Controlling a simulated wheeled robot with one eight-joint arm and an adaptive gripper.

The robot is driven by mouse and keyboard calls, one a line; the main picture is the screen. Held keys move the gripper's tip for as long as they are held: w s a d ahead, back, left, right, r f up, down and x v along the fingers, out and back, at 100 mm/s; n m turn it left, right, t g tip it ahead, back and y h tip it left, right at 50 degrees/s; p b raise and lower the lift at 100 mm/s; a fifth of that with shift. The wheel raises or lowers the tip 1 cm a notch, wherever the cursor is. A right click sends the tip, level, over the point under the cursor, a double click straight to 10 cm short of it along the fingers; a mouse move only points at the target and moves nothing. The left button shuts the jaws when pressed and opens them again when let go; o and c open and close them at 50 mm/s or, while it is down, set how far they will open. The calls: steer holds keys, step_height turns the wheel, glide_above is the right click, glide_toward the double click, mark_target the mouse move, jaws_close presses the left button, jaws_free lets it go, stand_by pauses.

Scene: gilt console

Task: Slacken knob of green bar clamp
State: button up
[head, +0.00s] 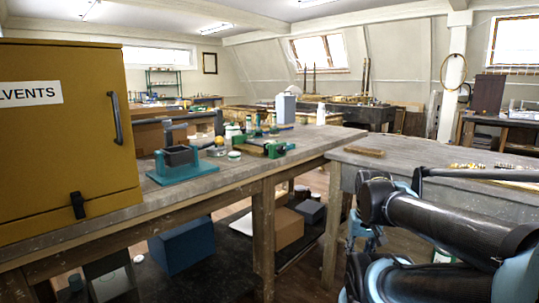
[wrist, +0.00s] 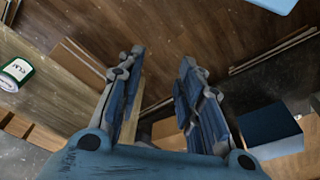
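A small green clamp-like tool (head: 274,150) lies on the long wooden bench in the head view, at the middle, beside small bottles. It looks like the green bar clamp, but its knob is too small to make out. My gripper (wrist: 162,57) shows in the wrist view with its two fingers apart and nothing between them. Behind the fingers are dark floorboards. My gripper is well away from the green tool, and the clamp cannot be made out in the wrist view.
The wooden bench (head: 235,175) carries a yellow solvents cabinet (head: 70,130) and a teal vise-like tool (head: 182,165). A second table (head: 400,158) stands at right, near my arm. A blue box (head: 182,246) sits below the bench. A green-labelled can (wrist: 15,72) shows in the wrist view.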

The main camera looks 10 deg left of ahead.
steer(key=shift+a, duration=0.2)
steer(key=shift+o, duration=0.6)
steer(key=o, duration=0.4)
steer(key=shift+s+a+r, duration=0.1)
steer(key=shift+s+r, duration=0.05)
steer(key=shift+s, duration=0.15)
steer(key=m+t+y, duration=0.9)
steer(key=m+y, duration=0.5)
steer(key=m, duration=0.9)
glide_toward(283, 150)
steer(key=x, duration=0.9)
steer(key=shift+w, duration=0.15)
